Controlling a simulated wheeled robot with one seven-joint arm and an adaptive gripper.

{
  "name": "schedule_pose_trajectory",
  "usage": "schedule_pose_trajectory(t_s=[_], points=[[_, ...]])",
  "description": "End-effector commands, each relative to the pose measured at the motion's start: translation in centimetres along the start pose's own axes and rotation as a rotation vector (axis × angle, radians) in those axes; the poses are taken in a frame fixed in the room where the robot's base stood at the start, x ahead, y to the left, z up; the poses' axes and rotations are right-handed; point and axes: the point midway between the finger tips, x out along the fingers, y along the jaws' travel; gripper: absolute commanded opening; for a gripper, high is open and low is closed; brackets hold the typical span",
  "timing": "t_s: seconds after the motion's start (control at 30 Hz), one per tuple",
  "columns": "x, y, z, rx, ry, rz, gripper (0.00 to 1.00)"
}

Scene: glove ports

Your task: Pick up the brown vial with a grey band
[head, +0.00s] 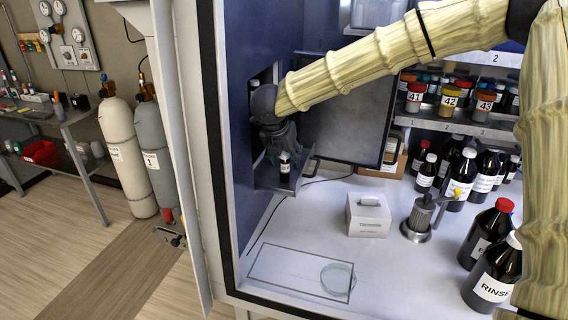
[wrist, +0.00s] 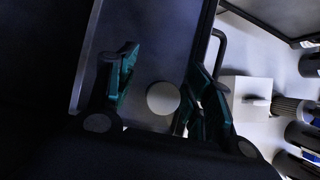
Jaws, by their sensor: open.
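A small dark vial (head: 285,170) with a pale cap and a whitish patch stands upright on a small shelf (head: 308,172) at the left wall of the enclosure. Its brown colour and grey band cannot be made out clearly. My gripper (head: 283,148), dark and partly in shadow, is just above and behind the vial in the head view. In the wrist view, the teal fingers of my gripper (wrist: 163,72) are spread apart. A round pale cap (wrist: 163,98) shows between them, seen from above, with clear space to the left finger. The vial's body is hidden under the cap there.
A dark panel (head: 348,120) stands close right of the shelf. Racked jars (head: 450,96) fill the back right.

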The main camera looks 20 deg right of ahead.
Motion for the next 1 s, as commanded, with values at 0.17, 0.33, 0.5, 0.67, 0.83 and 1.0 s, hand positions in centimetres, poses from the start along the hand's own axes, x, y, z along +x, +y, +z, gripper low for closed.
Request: schedule_pose_trajectory(t_s=[0.17, 0.33, 0.5, 0.67, 0.83, 1.0], points=[[2.0, 0.0, 0.2, 0.0, 0.003, -0.002, 0.51], [2.7, 0.0, 0.2, 0.0, 0.0, -0.001, 0.51], [2.6, 0.0, 0.1, 0.0, 0.0, 0.0, 0.51], [2.6, 0.0, 0.1, 0.0, 0.001, 0.0, 0.24], [2.7, 0.0, 0.1, 0.0, 0.001, -0.001, 0.08], [2.7, 0.0, 0.1, 0.0, 0.002, -0.001, 0.08]])
